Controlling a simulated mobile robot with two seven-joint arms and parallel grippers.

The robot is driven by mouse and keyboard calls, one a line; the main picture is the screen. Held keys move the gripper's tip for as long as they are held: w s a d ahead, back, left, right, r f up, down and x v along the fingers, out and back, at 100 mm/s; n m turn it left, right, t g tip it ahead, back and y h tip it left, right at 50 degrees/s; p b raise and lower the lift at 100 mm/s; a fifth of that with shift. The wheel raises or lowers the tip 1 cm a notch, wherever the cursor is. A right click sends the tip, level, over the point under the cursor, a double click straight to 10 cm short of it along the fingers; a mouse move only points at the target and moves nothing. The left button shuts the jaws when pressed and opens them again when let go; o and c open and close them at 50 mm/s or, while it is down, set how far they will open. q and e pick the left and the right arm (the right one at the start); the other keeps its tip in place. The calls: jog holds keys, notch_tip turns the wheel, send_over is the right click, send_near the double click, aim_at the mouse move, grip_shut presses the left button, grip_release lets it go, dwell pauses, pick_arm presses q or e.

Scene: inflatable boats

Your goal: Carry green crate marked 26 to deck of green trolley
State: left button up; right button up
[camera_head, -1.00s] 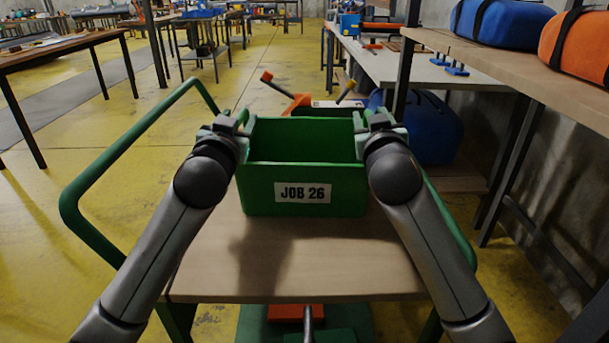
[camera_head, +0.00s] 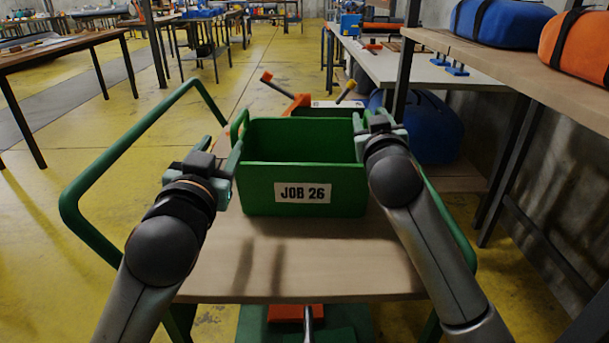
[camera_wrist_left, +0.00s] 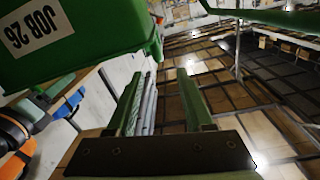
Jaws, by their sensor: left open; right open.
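The green crate (camera_head: 303,175), labelled JOB 26, stands upright on the wooden deck (camera_head: 300,270) of the green trolley (camera_head: 85,220). Its inside looks empty from here. My left gripper (camera_head: 232,165) is open, beside the crate's left side and apart from its handle (camera_head: 240,125). In the left wrist view my left gripper (camera_wrist_left: 163,95) has nothing between its fingers, and the crate (camera_wrist_left: 85,35) is at the upper left. My right gripper (camera_head: 372,120) is open at the crate's right side, near the handle there; its fingertips are partly hidden.
Behind the crate lie an orange tool (camera_head: 298,103) and a dark box with a white top. A shelf (camera_head: 530,80) at right holds blue and orange bags. A blue bag (camera_head: 432,128) lies below.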

jog(key=s, duration=1.1)
jog(key=shift+s+a, duration=0.3)
jog(key=shift+a, duration=0.05)
